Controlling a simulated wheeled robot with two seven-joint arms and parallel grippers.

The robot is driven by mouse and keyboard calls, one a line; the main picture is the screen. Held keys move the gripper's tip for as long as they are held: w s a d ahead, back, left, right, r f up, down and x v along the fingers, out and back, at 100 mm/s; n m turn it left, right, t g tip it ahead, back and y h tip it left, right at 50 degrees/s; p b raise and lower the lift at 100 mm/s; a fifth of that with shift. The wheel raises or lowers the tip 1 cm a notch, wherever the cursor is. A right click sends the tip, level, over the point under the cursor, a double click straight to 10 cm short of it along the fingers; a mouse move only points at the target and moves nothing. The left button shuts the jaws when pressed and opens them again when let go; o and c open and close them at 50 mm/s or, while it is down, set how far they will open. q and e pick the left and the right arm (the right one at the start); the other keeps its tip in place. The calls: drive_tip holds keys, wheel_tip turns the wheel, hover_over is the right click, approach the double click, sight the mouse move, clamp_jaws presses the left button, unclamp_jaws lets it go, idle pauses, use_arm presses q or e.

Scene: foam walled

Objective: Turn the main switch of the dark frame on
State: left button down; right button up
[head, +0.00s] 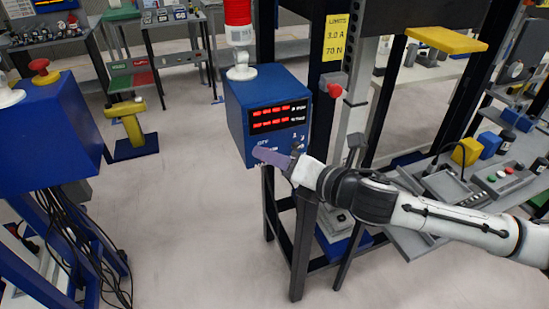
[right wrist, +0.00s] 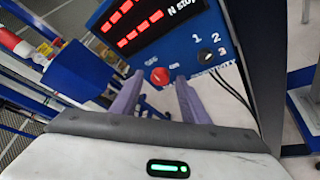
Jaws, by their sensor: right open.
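The dark frame (head: 264,45) stands in the middle of the head view with a blue control box (head: 238,110) on its side. In the right wrist view the box's panel (right wrist: 191,23) shows a red knob (right wrist: 160,76) between small labels too blurred to read surely. A black selector knob (right wrist: 205,54) marked 1, 2, 3 sits up and right of it. My right gripper (head: 272,157) is open at the lower front of the box. Its purple fingers (right wrist: 158,100) lie on either side below the red knob; contact cannot be told. The gripper hides the knob in the head view. My left gripper is out of view.
A red beacon (head: 238,14) tops the box. A second blue box (head: 40,135) with a red button stands at left on a blue frame. A grey shelf (head: 420,240) with parts is at right. A yellow stand (head: 130,115) is behind. The floor between is clear.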

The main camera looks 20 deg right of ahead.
clamp_jaws()
drive_tip(key=shift+f, duration=0.1)
drive_tip(key=m+t+b, duration=0.2)
drive_tip(key=m+b, duration=0.2)
drive_tip(key=m, duration=0.2)
drive_tip(key=f+m+t+y+b, duration=0.1)
drive_tip(key=m+t+b, duration=0.1)
drive_tip(key=m+b, duration=0.3)
drive_tip(key=m+t+b, duration=0.3)
drive_tip(key=m+b, duration=0.2)
drive_tip(key=m, duration=0.1)
drive_tip(key=shift+a+f+m, duration=0.1)
drive_tip(key=shift+f+m, duration=0.2)
drive_tip(key=shift+f, duration=0.05)
idle(0.4)
